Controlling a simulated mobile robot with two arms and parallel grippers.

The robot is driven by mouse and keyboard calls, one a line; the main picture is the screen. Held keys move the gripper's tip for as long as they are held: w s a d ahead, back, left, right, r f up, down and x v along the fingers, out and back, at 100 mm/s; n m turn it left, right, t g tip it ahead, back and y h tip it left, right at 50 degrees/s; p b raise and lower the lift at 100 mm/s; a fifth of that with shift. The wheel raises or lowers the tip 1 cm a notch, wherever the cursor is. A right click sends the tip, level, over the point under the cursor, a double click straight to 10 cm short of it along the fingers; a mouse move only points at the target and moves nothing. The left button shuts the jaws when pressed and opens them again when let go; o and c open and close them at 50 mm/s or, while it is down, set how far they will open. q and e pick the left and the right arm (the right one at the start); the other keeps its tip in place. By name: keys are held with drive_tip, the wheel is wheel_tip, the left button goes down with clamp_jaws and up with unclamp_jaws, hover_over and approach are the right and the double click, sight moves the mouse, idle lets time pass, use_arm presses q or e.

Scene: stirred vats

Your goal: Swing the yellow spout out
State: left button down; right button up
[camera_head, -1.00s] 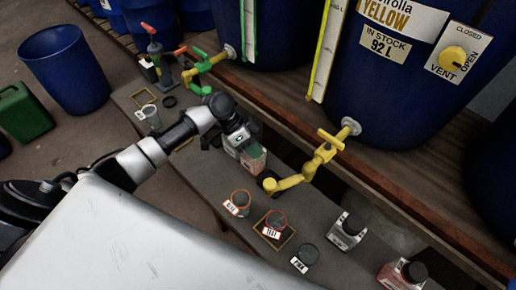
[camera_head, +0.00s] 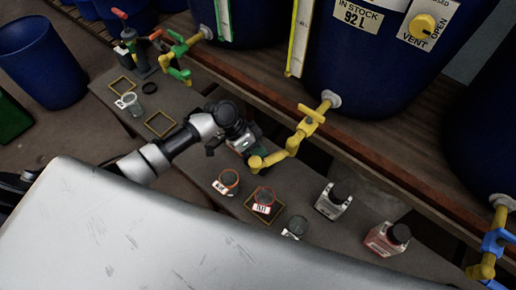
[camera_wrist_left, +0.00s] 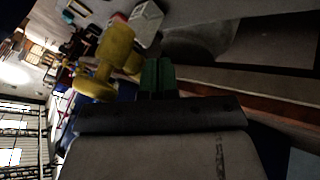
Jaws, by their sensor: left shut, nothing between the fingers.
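The yellow spout (camera_head: 272,157) hangs from the yellow tap (camera_head: 312,113) at the foot of the blue vat marked 92 L (camera_head: 365,70). It points left and toward me over the grey bench, with its rounded end lowest. My left gripper (camera_head: 258,148) is shut and empty, right by the far side of the spout's end. Its green fingertips are partly hidden there. In the left wrist view the shut green fingers (camera_wrist_left: 158,78) lie just right of the yellow spout (camera_wrist_left: 112,55); I cannot tell whether they touch. My right gripper is out of view.
Several small labelled jars stand on the bench, such as the orange-rimmed one (camera_head: 228,181) near the spout. A green tap (camera_head: 180,48) is at back left, a blue one (camera_head: 495,241) at far right.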

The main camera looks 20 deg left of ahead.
sight(263, 163)
use_arm(q)
drive_tip(key=s+d+n+t+p, duration=0.1)
drive_tip(key=p, duration=0.1)
drive_tip(key=s+d+n+t+p, duration=0.1)
drive_tip(key=s+n+p, duration=0.1)
drive_tip(key=p, duration=0.1)
drive_tip(key=shift+r+p, duration=0.2)
drive_tip(key=shift+p, duration=0.1)
drive_tip(key=shift+s+d+f, duration=0.1)
drive_tip(key=shift+d+f, duration=0.1)
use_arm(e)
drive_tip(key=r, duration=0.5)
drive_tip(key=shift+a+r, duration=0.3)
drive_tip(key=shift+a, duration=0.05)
use_arm(q)
drive_tip(key=shift+a+f, duration=0.1)
